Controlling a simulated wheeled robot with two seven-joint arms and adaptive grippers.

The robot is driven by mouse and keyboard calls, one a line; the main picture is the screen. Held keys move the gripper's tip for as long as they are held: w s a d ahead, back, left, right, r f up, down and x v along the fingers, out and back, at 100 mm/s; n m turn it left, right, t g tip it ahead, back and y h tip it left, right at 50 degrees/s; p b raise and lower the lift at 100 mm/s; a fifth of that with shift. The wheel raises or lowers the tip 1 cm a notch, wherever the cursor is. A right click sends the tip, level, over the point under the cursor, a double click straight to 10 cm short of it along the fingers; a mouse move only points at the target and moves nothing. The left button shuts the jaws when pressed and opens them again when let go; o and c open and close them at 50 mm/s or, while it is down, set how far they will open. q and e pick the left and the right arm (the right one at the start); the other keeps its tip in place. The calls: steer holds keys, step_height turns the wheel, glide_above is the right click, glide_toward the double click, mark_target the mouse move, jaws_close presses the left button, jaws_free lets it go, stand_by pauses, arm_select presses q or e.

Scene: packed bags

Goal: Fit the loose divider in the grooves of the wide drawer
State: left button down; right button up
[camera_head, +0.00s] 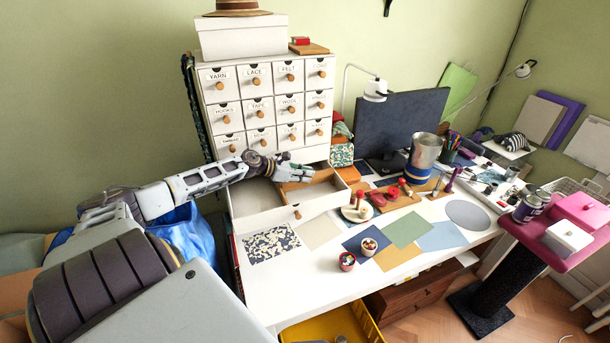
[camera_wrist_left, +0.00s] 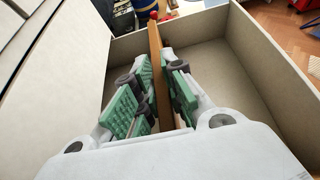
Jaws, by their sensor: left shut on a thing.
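The wide drawer (camera_head: 298,211) is pulled out at the foot of the white cabinet, above the desk. Its pale walls also show in the left wrist view (camera_wrist_left: 275,75). My left gripper (camera_head: 303,173) reaches in from the left over the drawer. In the left wrist view its green-padded fingers (camera_wrist_left: 159,72) are shut on the brown divider (camera_wrist_left: 154,40), a thin upright panel. The divider stands between the drawer's side walls, with open space on both sides. Its lower edge and the grooves are hidden, so I cannot tell how it is seated. My right gripper is not in view.
The white cabinet (camera_head: 235,108) with small labelled drawers stands behind the wide drawer. A dark monitor (camera_head: 400,125) and red-topped items (camera_head: 357,211) are to the right. Flat coloured sheets (camera_head: 408,229) cover the desk in front. A yellow bin (camera_head: 330,328) is below.

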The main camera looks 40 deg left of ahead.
arm_select(q)
steer(key=shift+f+b, duration=0.7)
steer(key=shift+f, duration=0.2)
steer(key=c, duration=1.4)
jaws_free()
steer(key=shift+s, duration=0.1)
steer(key=shift+s+a, duration=0.15)
steer(key=shift+v, duration=5.75)
steer(key=shift+r, duration=0.1)
